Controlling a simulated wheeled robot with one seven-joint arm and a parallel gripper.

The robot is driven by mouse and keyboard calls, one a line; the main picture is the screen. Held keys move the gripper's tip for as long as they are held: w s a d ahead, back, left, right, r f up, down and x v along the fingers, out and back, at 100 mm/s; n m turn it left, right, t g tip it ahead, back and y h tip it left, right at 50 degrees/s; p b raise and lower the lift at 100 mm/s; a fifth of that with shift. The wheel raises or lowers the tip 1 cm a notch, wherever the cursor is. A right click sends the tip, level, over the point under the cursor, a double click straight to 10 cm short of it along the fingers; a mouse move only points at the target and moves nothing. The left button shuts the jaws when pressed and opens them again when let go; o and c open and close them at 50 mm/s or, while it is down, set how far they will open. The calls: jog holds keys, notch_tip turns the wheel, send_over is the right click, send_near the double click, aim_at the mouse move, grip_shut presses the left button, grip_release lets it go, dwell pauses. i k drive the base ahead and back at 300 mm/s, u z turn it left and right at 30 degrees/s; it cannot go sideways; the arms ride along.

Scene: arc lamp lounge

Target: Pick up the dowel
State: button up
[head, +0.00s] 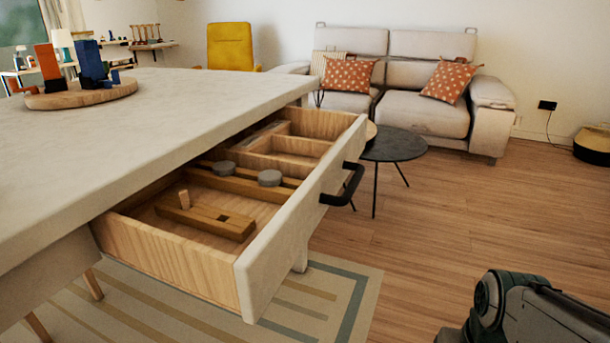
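A short light-wood dowel (184,199) is in the open drawer (168,258) under the white tabletop. It stands nearly upright, leaning slightly, at the left end of a flat wooden block (214,221). I cannot tell if it sits in a hole there or just behind the block. The block has a dark square hole right of its middle. My gripper is not in view; only a dark grey part of my own body shows at the bottom right.
Two grey round discs (270,178) sit on a wooden strip behind the block. The drawer has dividers at the back and a black handle (343,184) on its front. The tabletop (150,105) overhangs the drawer's left side. Wooden floor (430,230) is clear right of the drawer.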

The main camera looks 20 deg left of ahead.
aim_at(184, 196)
jog(key=z, duration=1.45)
jog(key=k, duration=1.4)
jog(key=u, duration=0.85)
